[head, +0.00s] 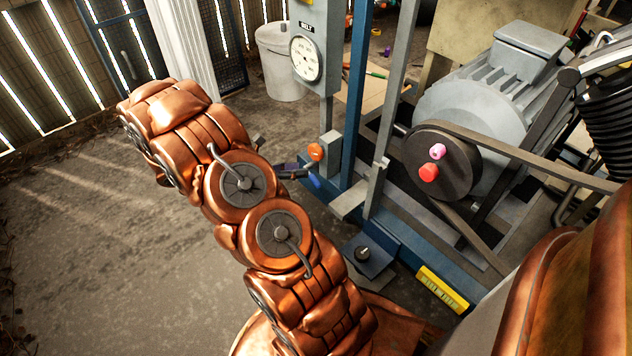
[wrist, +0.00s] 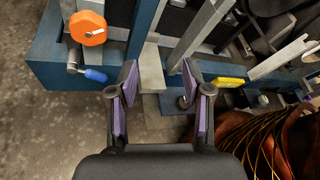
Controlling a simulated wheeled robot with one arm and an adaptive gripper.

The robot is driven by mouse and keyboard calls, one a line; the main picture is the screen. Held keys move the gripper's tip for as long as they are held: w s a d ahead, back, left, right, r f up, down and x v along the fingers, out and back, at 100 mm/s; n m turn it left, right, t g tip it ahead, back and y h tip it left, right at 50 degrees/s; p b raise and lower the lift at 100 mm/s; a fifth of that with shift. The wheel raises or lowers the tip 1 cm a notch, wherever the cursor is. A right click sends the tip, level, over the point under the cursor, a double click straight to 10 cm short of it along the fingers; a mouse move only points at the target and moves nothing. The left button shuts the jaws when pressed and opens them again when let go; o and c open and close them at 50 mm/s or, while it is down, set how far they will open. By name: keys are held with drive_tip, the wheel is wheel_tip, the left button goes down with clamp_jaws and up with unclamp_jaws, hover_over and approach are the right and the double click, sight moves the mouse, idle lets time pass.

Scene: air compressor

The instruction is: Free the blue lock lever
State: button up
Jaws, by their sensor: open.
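The blue lock lever (head: 314,181) is a short blue grip at the left end of the compressor's blue frame, below an orange knob (head: 315,151). In the wrist view the lever (wrist: 95,75) points right from a small metal pivot, under the orange knob (wrist: 88,28). My gripper (wrist: 159,76) is open with its purple-padded fingers apart and nothing held. The lever lies outside the jaws, left of the left finger. In the head view my gripper (head: 290,171) shows small beside the lever, partly hidden by my arm.
A grey metal plate (wrist: 153,72) shows between and beyond the fingers. A pulley with red and pink knobs (head: 440,165) stands behind. Open floor (head: 100,240) lies left.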

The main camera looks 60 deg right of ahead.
drive_tip(key=w+d+f+n+t+h, duration=0.25)
drive_tip(key=d+f+n, duration=0.2)
drive_tip(key=f, duration=0.35)
drive_tip(key=n+t, duration=0.2)
drive_tip(key=n, duration=0.5)
approach(316, 181)
drive_tip(key=d+f, duration=0.2)
drive_tip(key=d, duration=0.1)
drive_tip(key=shift+m+h, duration=0.25)
drive_tip(key=shift+b+x, duration=1.05)
drive_tip(key=shift+x, duration=2.6)
drive_tip(key=shift+s, duration=0.1)
clamp_jaws()
